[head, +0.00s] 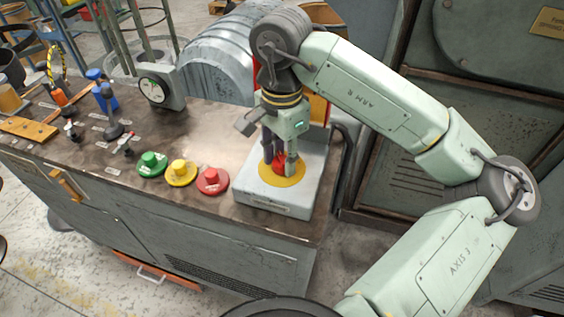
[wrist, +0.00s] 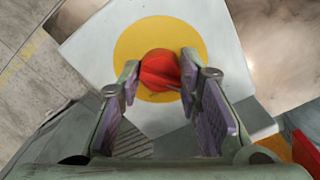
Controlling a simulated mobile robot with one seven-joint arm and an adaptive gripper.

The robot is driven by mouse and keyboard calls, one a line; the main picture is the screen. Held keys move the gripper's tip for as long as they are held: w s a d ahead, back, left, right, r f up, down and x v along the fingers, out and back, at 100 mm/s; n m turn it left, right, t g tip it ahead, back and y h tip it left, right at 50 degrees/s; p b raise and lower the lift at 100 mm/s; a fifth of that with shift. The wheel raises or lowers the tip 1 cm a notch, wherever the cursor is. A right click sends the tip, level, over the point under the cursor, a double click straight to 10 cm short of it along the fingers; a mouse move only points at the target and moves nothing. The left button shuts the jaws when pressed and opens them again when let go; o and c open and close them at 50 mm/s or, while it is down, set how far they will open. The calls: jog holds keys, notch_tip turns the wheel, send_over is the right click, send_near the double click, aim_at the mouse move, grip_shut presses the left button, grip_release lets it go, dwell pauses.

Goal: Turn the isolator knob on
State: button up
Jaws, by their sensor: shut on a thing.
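The isolator knob (wrist: 160,70) is red and sits on a yellow disc (wrist: 126,46) on a pale grey box (wrist: 85,45). In the head view the knob (head: 279,163) is partly hidden by my fingers, with the yellow disc (head: 283,180) around it and the grey box (head: 262,199) at the bench's right end. My gripper (head: 279,167) points down from above, its fingers on either side of the knob. In the wrist view my gripper (wrist: 160,85) is shut on the knob. Which setting the knob points to cannot be read.
Green (head: 151,163), yellow (head: 180,172) and red (head: 212,180) buttons stand in a row left of the box. A round gauge (head: 154,90) and a grey ribbed housing (head: 217,62) stand behind. Small levers and a blue-topped item (head: 104,97) are further left.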

aim_at(282, 157)
jog(key=m+b, duration=0.1)
jog(key=b, duration=0.1)
jog(key=m+b, duration=0.2)
jog(key=shift+f+m, duration=0.2)
jog(key=shift+m, duration=0.1)
jog(key=m+b, duration=0.2)
jog(key=m, duration=0.1)
jog(key=shift+m, duration=0.3)
jog(key=m+b, duration=0.2)
jog(key=m, duration=0.2)
jog(key=shift+r+m+b, duration=0.15)
jog(key=shift+m+b, duration=0.15)
jog(key=shift+r+m+b, duration=0.1)
jog(key=shift+m+b, duration=0.5)
jog(key=shift+m, duration=1.3)
jog(key=o, duration=1.2)
notch_tip(282, 157, up, 12)
